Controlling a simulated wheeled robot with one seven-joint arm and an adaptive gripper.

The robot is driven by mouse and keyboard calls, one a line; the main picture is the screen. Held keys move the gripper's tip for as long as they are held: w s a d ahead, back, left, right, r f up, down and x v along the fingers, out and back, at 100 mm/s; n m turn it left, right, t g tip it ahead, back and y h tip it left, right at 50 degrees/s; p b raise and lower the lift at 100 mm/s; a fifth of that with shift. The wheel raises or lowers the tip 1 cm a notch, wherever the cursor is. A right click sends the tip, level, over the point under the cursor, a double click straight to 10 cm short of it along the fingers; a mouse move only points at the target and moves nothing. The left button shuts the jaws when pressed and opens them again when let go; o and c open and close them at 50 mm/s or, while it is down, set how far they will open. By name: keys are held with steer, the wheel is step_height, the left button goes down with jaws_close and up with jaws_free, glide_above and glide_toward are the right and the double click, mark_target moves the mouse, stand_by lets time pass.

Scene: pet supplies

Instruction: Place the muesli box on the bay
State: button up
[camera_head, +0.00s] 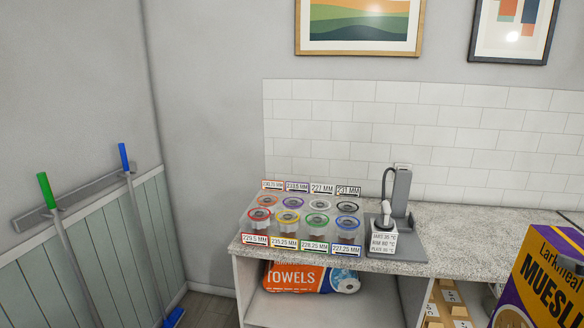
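The muesli box (545,285) is large and close at the lower right. It is purple and orange with the words "Larkmeal MUESLI", stands tilted in the picture, and is cut off by the right and bottom edges. A small dark grey piece (571,264) lies against its face at the right edge; it may be part of my gripper, but too little shows to tell. I cannot see fingertips or what supports the box. No place is clearly marked as the bay; wooden compartments with number tags (447,304) show under the counter, left of the box.
A speckled counter (455,250) runs along the tiled wall. Lidded clear jars (289,217) with size labels and a grey stand (401,200) are on its left part. A towels pack (310,279) lies on the shelf below.

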steer(key=shift+w+a+f, duration=0.1)
steer(key=shift+w, duration=1.05)
steer(key=w+a+f+n+y, duration=0.2)
steer(key=w+a+f+y, duration=0.1)
steer(key=w+a, duration=0.8)
steer(key=w+a+f+n+y, duration=0.3)
steer(key=w+a, duration=0.4)
steer(key=w, duration=0.7)
steer(key=w+a+f, duration=0.2)
steer(key=a, duration=0.4)
steer(key=w+a+f+n+y, duration=0.1)
steer(key=w+a+f, duration=0.1)
steer(key=a, duration=0.4)
steer(key=shift+x, duration=0.95)
